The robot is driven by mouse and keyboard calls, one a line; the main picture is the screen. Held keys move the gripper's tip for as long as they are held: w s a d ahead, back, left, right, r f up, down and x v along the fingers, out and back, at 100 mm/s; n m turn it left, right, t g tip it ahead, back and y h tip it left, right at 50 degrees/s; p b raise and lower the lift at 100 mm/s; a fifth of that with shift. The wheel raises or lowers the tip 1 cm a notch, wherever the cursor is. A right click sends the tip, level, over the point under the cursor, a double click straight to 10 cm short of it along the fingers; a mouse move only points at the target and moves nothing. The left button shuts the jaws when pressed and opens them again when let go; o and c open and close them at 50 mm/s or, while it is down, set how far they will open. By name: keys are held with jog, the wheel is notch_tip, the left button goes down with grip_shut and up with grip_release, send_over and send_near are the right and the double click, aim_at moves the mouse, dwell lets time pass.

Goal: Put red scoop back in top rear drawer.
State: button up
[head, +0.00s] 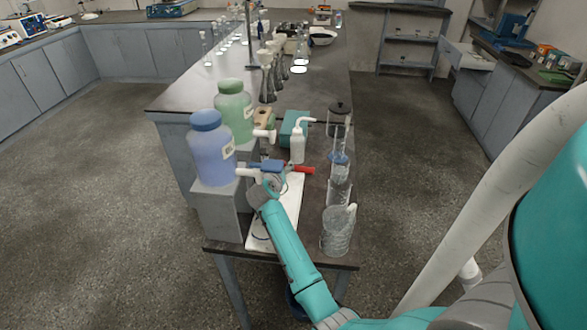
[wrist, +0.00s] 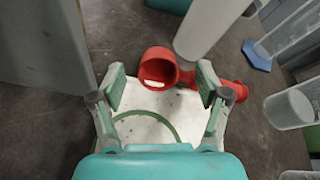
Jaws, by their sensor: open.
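The red scoop (head: 302,169) lies at the near end of the island bench, beside the white squeeze bottle (head: 298,147). In the wrist view, its round red end (wrist: 158,68) lies just ahead of and between the fingertips, and more red shows beyond the right finger (wrist: 236,90). My gripper (wrist: 160,80) is open and empty above the white mat (wrist: 160,106); in the head view, my gripper (head: 268,178) is partly hidden by my arm. A pale drawer (head: 467,57) stands pulled out at the right cabinets; I cannot tell whether it is the top rear one.
A blue jug (head: 212,155) and a green jug (head: 235,112) stand on a raised block left of my gripper. Glass cylinders (head: 340,185) and a beaker (head: 338,232) stand close on the right. Flasks fill the bench farther back. The floor aisle on the right is clear.

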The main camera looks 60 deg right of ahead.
grip_shut()
jog(key=shift+r, duration=0.6)
jog(key=shift+a+r, duration=0.1)
jog(key=shift+a, duration=0.2)
jog(key=s+a, duration=0.5)
jog(key=a, duration=0.9)
jog(key=s+a, duration=0.5)
jog(key=a, duration=0.8)
jog(key=s+a, duration=0.5)
jog(key=a, duration=0.9)
jog(key=shift+s+a, duration=0.3)
jog(key=shift+s, duration=0.1)
